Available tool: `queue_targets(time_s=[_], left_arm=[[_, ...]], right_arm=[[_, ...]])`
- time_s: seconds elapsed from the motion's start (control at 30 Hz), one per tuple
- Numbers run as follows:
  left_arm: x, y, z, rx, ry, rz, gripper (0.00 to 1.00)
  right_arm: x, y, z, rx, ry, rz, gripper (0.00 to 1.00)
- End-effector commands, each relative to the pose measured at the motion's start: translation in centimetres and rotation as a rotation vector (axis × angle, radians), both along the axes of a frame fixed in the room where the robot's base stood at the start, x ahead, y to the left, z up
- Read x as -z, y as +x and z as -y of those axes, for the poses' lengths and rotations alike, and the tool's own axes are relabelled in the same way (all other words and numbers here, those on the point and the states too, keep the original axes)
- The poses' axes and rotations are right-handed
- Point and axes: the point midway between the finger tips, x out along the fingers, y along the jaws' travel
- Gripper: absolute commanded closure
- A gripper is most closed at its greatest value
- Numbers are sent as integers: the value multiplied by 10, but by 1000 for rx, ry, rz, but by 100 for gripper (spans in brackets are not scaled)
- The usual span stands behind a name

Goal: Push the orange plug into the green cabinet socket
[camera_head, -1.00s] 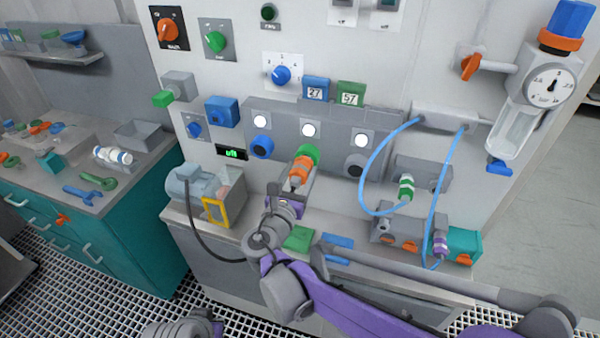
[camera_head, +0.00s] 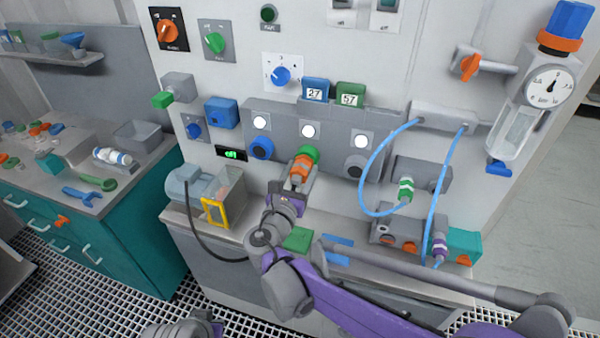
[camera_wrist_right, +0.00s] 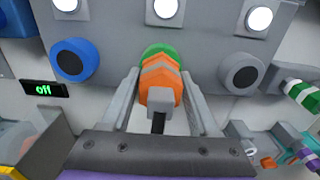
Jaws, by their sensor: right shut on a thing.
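The orange plug (camera_head: 301,168) is in front of the green cabinet socket (camera_head: 309,154) on the grey panel. In the right wrist view the orange plug (camera_wrist_right: 160,84) lies between the two fingers and covers most of the green socket (camera_wrist_right: 158,50), whose upper rim shows above it. My right gripper (camera_head: 296,178) is shut on the plug and points at the panel. The plug's front meets the green socket; how deep it sits is hidden. Of my left arm only a grey part (camera_head: 180,328) shows at the bottom edge; its gripper is out of view.
A box with a yellow frame (camera_head: 216,212) stands left of my right gripper. Light blue hoses (camera_head: 367,178) hang at the right.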

Motion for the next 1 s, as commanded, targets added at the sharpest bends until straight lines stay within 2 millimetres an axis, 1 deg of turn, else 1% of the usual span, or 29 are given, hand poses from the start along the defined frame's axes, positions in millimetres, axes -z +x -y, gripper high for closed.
queue_targets(time_s=[0.17,0.2,0.27,0.3,0.37,0.63,0.73,0.87,1.0], left_arm=[[0,0,0,0,0,0,100],[0,0,0,0,0,0,100],[0,0,0,0,0,0,100],[0,0,0,0,0,0,100],[0,0,0,0,0,0,100],[0,0,0,0,0,0,100],[1,0,0,0,0,-1,100],[5,-1,0,0,0,-3,100],[9,-3,0,0,0,-5,100]], right_arm=[[0,4,2,1,0,1,100],[0,3,1,1,0,0,32],[0,3,1,1,0,0,21],[0,3,1,1,0,0,14],[0,3,1,1,0,0,4],[0,3,1,0,0,0,4],[0,-2,-1,-1,0,0,4],[1,-20,-7,-3,1,-1,4],[2,-48,-16,-3,1,-1,4]])
